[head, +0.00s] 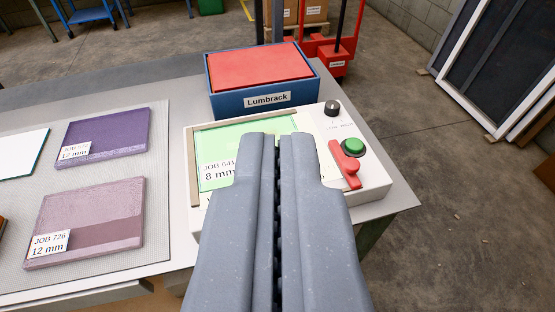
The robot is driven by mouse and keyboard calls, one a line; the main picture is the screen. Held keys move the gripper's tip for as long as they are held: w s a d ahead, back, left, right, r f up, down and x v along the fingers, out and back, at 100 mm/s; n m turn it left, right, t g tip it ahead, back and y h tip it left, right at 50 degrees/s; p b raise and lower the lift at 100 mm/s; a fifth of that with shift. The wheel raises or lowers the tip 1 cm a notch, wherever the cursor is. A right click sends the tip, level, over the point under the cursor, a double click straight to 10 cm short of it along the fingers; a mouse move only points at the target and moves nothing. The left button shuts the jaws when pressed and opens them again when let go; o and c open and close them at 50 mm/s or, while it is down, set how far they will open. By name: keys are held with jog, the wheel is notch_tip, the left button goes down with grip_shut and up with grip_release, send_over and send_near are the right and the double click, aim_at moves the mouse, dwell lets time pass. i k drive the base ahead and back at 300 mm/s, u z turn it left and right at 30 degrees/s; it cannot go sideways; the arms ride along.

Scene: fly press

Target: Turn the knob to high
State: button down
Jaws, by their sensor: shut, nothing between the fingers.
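The knob (332,108) is a small dark round knob at the back right of a white machine (376,191) on the table. Small lettering sits just below it, too small to read surely. Its setting cannot be told. A green button (353,147) and a red lever (345,165) sit on the same panel, in front of the knob. My gripper (278,140) is shut and empty. It reaches over the front of the machine, with its tips left of and nearer than the knob, apart from it. The gripper hides part of a green sheet (260,127) labelled JOB 641, 8 mm.
A blue Lumbrack box (263,103) with a red top stands right behind the machine. Purple (104,137) and mauve (90,215) sheets lie on a grey mat (160,190) to the left. The table's right edge is close to the machine. A red pallet truck (335,55) stands beyond.

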aim_at(332, 109)
jog(key=u, duration=0.15)
jog(key=k, duration=0.35)
jog(key=z, duration=0.6)
jog(key=i, duration=1.45)
jog(key=u, duration=0.35)
